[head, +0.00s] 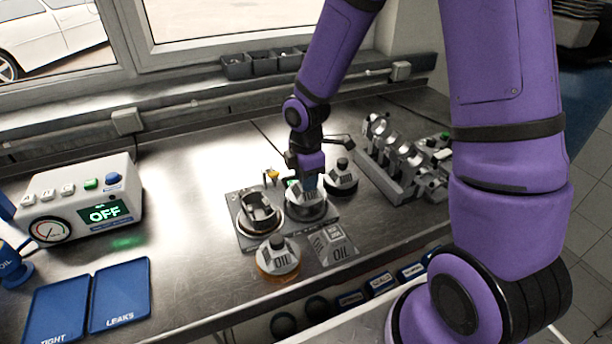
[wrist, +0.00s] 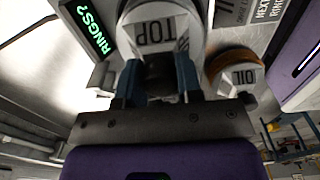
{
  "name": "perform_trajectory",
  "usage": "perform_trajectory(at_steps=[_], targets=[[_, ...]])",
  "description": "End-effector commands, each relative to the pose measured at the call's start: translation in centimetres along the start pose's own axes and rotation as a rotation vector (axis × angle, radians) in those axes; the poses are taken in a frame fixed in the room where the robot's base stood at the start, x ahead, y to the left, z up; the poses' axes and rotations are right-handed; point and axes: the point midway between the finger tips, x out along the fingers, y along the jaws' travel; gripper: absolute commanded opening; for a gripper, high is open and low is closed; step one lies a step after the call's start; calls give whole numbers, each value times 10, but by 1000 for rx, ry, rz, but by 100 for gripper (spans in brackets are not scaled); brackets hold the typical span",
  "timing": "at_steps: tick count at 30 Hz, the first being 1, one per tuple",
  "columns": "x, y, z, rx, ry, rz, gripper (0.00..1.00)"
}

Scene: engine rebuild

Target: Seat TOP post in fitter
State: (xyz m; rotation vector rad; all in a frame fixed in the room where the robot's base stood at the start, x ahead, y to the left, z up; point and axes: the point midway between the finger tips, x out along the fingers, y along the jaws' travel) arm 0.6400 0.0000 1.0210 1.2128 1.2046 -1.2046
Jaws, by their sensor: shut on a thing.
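The TOP post (head: 306,207) is a pale grey tapered block with a dark knob and a black TOP label. It also shows at the top of the wrist view (wrist: 154,35). My gripper (head: 308,184) is shut on its knob, with one blue finger on each side in the wrist view (wrist: 160,82). The post is upright over the right part of the grey fitter plate (head: 247,243); I cannot tell whether its base is fully down. A piston-like metal part (head: 259,208) stands in a ring on the plate's left. A lit RINGS? screen (wrist: 90,28) is beside the post.
An OIL post (head: 278,254) with an amber base stands in front, beside a grey OIL-labelled plate (head: 333,246). Another dark-knobbed post (head: 342,176) is behind right. The engine block (head: 395,160) is at right. A tester reading OFF (head: 95,205) and blue mats (head: 120,293) are at left.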

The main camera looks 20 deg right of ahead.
Motion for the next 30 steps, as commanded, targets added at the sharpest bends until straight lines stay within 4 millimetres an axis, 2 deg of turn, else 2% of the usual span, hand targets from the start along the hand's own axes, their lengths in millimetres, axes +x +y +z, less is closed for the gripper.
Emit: perform_trajectory(at_steps=[30], targets=[[7, 0, 0, 0, 0, 1, 0]])
